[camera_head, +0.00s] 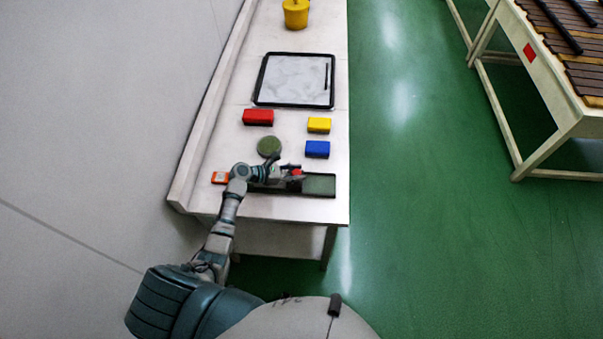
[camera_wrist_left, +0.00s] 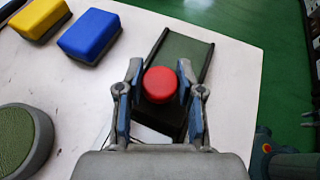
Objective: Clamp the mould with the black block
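The mould is a dark green, black-edged long tray (camera_head: 319,186) at the near end of the table; it also shows in the left wrist view (camera_wrist_left: 182,48). A black block (camera_wrist_left: 172,117) with a round red knob (camera_wrist_left: 160,85) on top sits over the mould's near part. My left gripper (camera_head: 290,172) is above the block. In the left wrist view its blue-padded fingers (camera_wrist_left: 160,82) lie against both sides of the knob, with no clear gap. The gripper hides much of the block in the head view.
A round green piece (camera_head: 269,146), a red block (camera_head: 258,117), a yellow block (camera_head: 319,125) and a blue block (camera_head: 317,149) lie beyond the mould. A small orange-red item (camera_head: 220,178) is left of the gripper. A black-framed tray (camera_head: 262,83) and yellow pot (camera_head: 295,14) are farther back.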

